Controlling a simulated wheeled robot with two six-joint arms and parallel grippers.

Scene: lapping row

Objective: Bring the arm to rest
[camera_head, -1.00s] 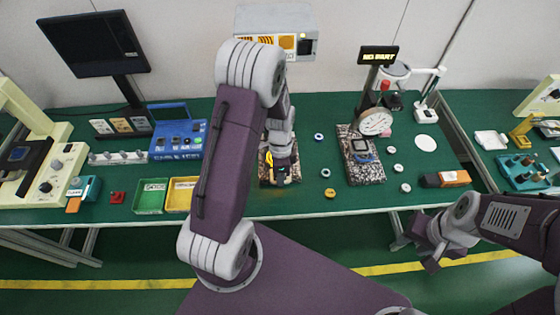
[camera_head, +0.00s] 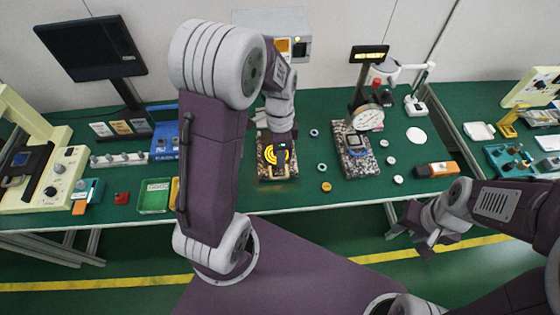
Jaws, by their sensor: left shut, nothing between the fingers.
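My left arm comes up from the lower middle and bends over the table. My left gripper (camera_head: 281,168) is shut and empty, pointing down over the front part of a speckled stone plate (camera_head: 264,176). A yellow ringed disc (camera_head: 275,153) shows beside the gripper; I cannot tell whether the gripper touches it or the plate. My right gripper (camera_head: 432,243) hangs low at the right, in front of the table edge and away from every object. Its fingers are too small and angled to read.
A second speckled plate (camera_head: 356,172) with a dial gauge (camera_head: 369,117) stands right of the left gripper. Small rings, including a brass one (camera_head: 326,186), lie between. A green bin (camera_head: 154,196) is at left. An orange-and-dark block (camera_head: 435,169) lies at right.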

